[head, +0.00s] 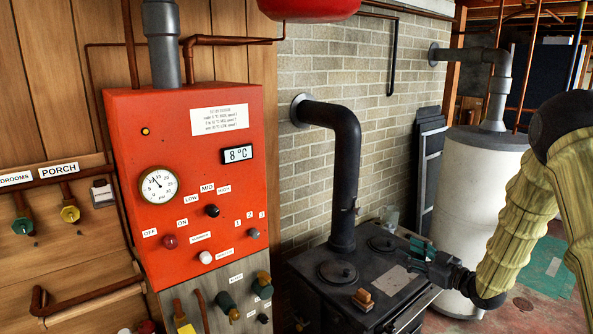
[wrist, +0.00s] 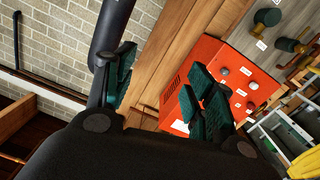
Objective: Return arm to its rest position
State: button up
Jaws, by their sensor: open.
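My arm, in a yellow ribbed sleeve, comes in from the right in the head view. My gripper (head: 412,255) is at its end, above the right part of the black stove (head: 338,296). Its dark green fingers point left and stand apart with nothing between them. In the wrist view the gripper (wrist: 160,90) also shows open, one finger at the left and the others at the right. Beyond the fingers are a wooden panel and the red control box (wrist: 212,60). Whether the fingers touch anything is not clear, but no contact shows.
The red control box (head: 185,130) with knobs and a gauge stands left of the stove. A black flue pipe (head: 343,185) rises from the stove, close left of my gripper. A white tank (head: 470,190) stands behind my arm.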

jog(key=s+a+f+m+g+h+b, duration=0.2)
jog(key=s+f, duration=0.4)
jog(key=f, duration=0.5)
jog(key=s+a+f+m+g+h+b, duration=0.1)
jog(key=s+a+f+m+h, duration=0.2)
jog(key=s+f, duration=0.55)
jog(key=s+a+f+m+g+h+b, duration=0.2)
jog(key=s+f, duration=0.2)
jog(key=f, duration=1)
jog(key=s+a+f+m+g+h+b, duration=0.1)
jog(key=s+f+g, duration=0.2)
jog(key=s, duration=0.8)
jog(key=s+a+f+m+g+h+b, duration=0.1)
jog(key=s+f, duration=0.5)
jog(key=s, duration=0.6)
jog(key=s+a+f+m+g+h+b, duration=0.1)
jog(key=s+f+g, duration=0.4)
jog(key=s, duration=0.6)
jog(key=shift+s+a+b, duration=0.35)
jog(key=shift+a+b, duration=0.15)
jog(key=shift+b, duration=0.2)
